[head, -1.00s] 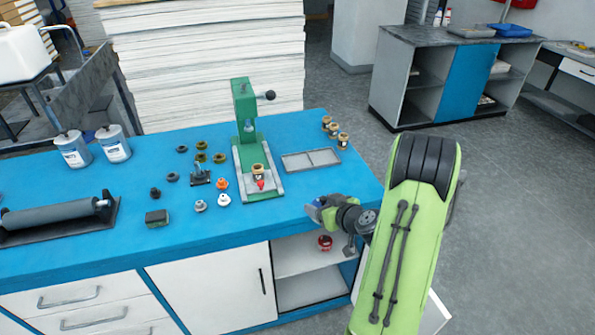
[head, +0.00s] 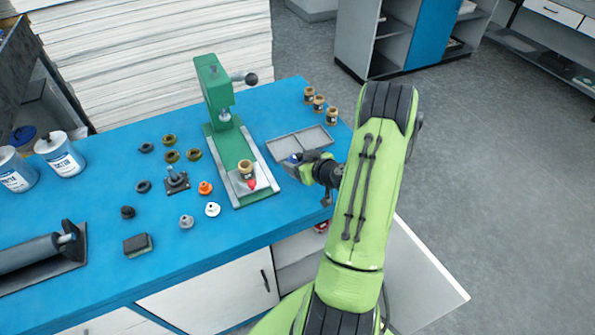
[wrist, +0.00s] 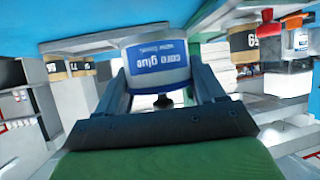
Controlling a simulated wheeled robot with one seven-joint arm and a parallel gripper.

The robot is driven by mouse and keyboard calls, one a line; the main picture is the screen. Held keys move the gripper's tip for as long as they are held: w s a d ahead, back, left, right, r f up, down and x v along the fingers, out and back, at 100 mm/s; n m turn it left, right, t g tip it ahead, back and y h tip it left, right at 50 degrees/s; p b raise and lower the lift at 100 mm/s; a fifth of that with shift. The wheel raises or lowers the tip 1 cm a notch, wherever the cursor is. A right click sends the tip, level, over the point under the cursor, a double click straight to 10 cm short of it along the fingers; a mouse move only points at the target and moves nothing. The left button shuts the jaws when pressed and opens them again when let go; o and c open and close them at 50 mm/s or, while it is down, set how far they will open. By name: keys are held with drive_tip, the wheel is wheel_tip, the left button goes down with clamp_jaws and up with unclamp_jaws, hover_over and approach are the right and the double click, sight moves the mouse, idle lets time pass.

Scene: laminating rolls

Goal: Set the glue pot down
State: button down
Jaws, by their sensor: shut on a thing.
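The glue pot (wrist: 157,62) is white with a blue label reading "glue", upside down in the wrist view. My gripper (wrist: 160,78) is shut on it, with one finger on each side. The pot is mostly hidden there by the gripper. I cannot tell whether the pot touches anything below.
A green press (head: 212,90) stands left of the tray, with a small brown jar (head: 245,168) and a red piece on its base. Several brown jars (head: 319,103) stand behind the tray. Small parts lie further left. A cabinet door (head: 425,272) hangs open below.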

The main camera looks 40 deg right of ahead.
drive_tip(key=shift+f, duration=1.9)
drive_tip(key=shift+f+b, duration=0.2)
drive_tip(key=shift+b, duration=0.2)
drive_tip(key=shift+c, duration=0.6)
unclamp_jaws()
